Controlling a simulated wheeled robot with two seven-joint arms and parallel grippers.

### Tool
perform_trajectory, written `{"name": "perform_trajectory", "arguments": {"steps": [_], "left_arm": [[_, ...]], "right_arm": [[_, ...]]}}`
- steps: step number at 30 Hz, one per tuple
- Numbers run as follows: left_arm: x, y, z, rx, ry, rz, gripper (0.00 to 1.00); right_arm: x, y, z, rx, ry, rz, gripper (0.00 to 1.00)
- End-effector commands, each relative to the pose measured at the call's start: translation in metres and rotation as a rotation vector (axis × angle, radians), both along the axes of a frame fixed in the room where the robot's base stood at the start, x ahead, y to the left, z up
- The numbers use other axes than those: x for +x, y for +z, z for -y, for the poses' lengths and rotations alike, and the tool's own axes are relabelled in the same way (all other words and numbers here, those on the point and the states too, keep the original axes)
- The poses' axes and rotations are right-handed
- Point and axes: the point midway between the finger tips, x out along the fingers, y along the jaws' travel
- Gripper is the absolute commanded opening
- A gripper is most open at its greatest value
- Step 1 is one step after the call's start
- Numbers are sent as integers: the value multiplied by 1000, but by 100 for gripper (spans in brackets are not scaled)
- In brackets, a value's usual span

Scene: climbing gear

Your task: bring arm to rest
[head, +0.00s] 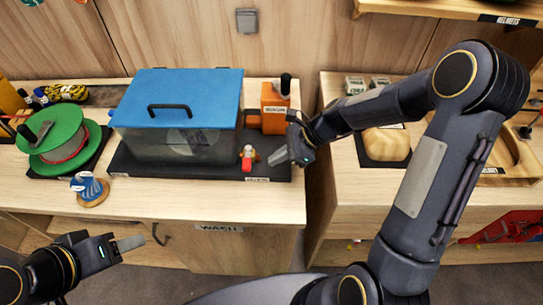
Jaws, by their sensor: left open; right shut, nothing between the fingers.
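My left gripper (142,240) is at the lower left, in front of the counter's front edge, open and empty. My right gripper (279,157) is shut and empty. My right arm is raised and bent across the right side of the view, hiding part of the right counter.
A clear box with a blue lid (205,90) stands on the dark mat (190,170), beside an orange device (274,108). A green spool (52,143) and a blue coil (90,190) are at left. A tan hold (386,145) lies on the right counter. A gap separates the counters.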

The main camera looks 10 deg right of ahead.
Motion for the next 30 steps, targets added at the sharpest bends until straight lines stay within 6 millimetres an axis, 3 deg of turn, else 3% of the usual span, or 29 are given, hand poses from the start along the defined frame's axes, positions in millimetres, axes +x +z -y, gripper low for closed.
{"name": "perform_trajectory", "arguments": {"steps": [6,12,25,30], "left_arm": [[0,-5,0,0,0,0,50],[0,-8,0,0,0,0,50],[0,-8,0,0,0,0,50],[0,-8,0,0,0,0,50]], "right_arm": [[-8,35,36,-2,-4,7,0],[-16,60,60,-2,-2,3,0],[-21,73,70,-5,9,11,0],[-48,99,69,-93,147,181,0]]}}
